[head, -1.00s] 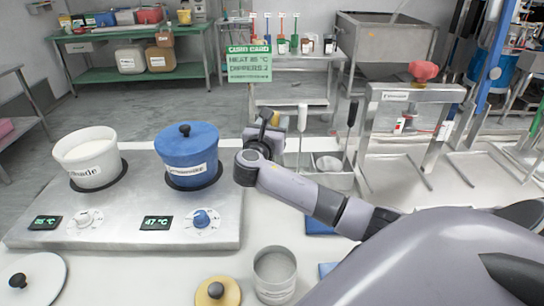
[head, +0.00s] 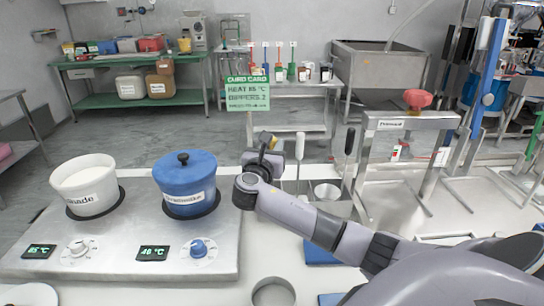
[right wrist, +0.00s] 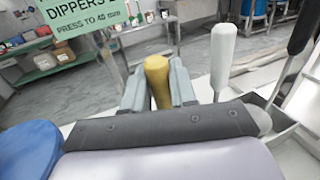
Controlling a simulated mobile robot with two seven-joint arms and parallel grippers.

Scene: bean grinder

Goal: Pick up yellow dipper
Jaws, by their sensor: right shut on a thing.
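The yellow dipper shows in the right wrist view as a yellow handle (right wrist: 158,80) standing between my fingers. My right gripper (right wrist: 158,92) is shut on this handle. In the head view my right gripper (head: 268,150) is beside the blue pot, at the left of the dipper holder (head: 335,208). A white-handled dipper (head: 300,146) and a black-handled dipper (head: 348,148) stand to the right. My left gripper is out of view.
A white pot (head: 88,190) and a lidded blue pot (head: 187,182) stand on the hot plate (head: 120,245) at left. A metal cup (head: 273,293) is at the front edge. A press frame (head: 412,123) stands at right. The green card (head: 248,94) is behind.

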